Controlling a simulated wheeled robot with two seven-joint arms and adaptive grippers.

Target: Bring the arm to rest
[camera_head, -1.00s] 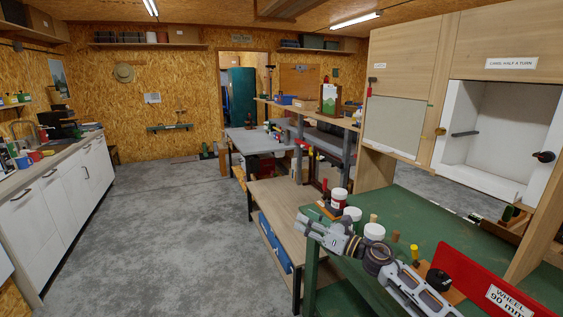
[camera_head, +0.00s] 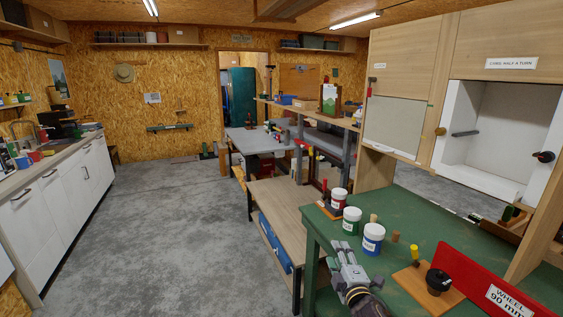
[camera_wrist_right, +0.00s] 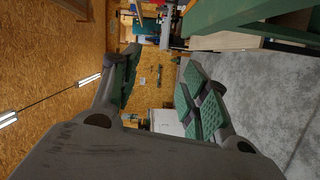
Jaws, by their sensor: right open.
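My right gripper (camera_head: 346,254) is low in the head view, by the near left edge of the green bench (camera_head: 460,237). Its fingers point away from me. In the right wrist view my right gripper (camera_wrist_right: 157,88) shows two green-padded fingers spread apart with nothing between them. Past the fingers are the board wall, white cabinets and the grey floor. The green bench edge (camera_wrist_right: 215,14) is at the top of that view. My left gripper does not show in either view.
On the bench stand white-lidded jars, a blue-banded one (camera_head: 373,240) nearest the gripper, and a board with a black knob (camera_head: 438,281). A red panel (camera_head: 485,284) stands at the right. A wooden low table (camera_head: 285,203) is beyond. Open floor (camera_head: 180,240) lies left.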

